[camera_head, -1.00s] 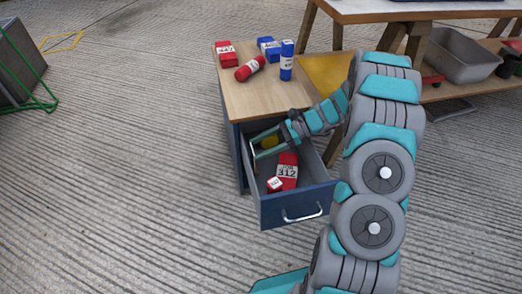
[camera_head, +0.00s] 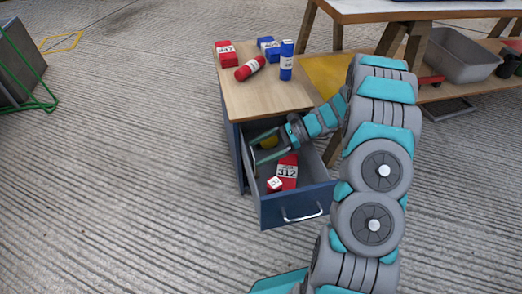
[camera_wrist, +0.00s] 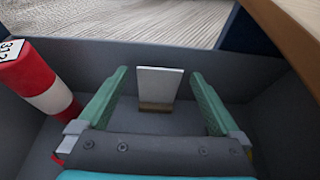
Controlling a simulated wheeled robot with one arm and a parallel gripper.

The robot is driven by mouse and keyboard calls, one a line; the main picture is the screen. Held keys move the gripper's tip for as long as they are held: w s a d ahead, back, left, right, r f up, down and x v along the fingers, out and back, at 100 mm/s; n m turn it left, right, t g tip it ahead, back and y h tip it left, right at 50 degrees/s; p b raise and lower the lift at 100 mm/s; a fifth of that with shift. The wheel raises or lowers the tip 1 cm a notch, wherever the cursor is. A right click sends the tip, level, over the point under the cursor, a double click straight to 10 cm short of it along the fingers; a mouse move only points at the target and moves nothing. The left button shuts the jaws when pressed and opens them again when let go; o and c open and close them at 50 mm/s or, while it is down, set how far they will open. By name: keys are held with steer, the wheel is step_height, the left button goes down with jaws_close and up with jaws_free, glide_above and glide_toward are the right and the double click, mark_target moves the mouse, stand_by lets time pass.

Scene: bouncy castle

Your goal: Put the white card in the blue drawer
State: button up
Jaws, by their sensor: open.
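The blue drawer (camera_head: 290,208) is pulled open under a wooden top. My gripper (camera_head: 254,150) reaches down into it and is open. In the wrist view, the white card (camera_wrist: 159,82) stands roughly upright inside the drawer, between my two spread green fingers (camera_wrist: 160,75) with a gap on each side. Its lower edge meets a brown strip (camera_wrist: 155,107). I cannot tell whether it leans on the drawer wall.
A red labelled item (camera_head: 287,172) and a small white-and-red block (camera_head: 274,184) lie in the drawer. Red and blue items, including a red can (camera_head: 250,68) and an upright blue can (camera_head: 287,60), sit on the wooden top (camera_head: 260,97). A workbench with a grey bin (camera_head: 460,55) stands at right.

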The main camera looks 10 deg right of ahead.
steer(key=v, duration=1.2)
steer(key=s+a+r+n+g+h, duration=0.4)
steer(key=s+a+r+n+h, duration=0.2)
steer(key=s+a+r+n, duration=0.6)
steer(key=s+n+t+h, duration=0.2)
steer(key=s+n+h, duration=0.4)
steer(key=s, duration=1.7)
steer(key=shift+d+r+h+p, duration=0.4)
steer(key=shift+d+h, duration=0.1)
steer(key=shift+h, duration=0.2)
steer(key=shift+s, duration=0.1)
